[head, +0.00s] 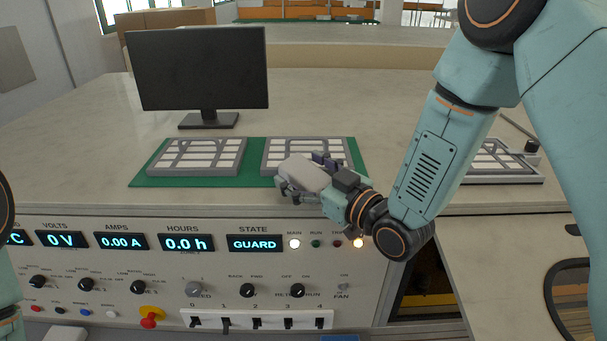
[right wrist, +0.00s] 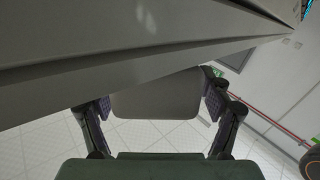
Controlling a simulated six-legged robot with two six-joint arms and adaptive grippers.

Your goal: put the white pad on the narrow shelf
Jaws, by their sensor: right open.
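A pale, rounded block that looks like the white pad (head: 305,172) is at my right gripper (head: 307,178), in front of the tray on the green mat. In the right wrist view the pad (right wrist: 155,100) shows grey, between the two fingers of my right gripper (right wrist: 157,98). The fingers are open, one at each side of it, and firm contact cannot be made out. I cannot tell whether anything supports the pad from below. I cannot surely pick out the narrow shelf. My left gripper is out of view; only arm parts show at the left edge.
Two grey trays (head: 197,157) lie on a green mat (head: 152,181), behind the control panel (head: 145,255). A monitor (head: 198,70) stands behind them. Another tray (head: 500,178) is at right, past my arm. A white object (head: 65,334) shows at bottom left.

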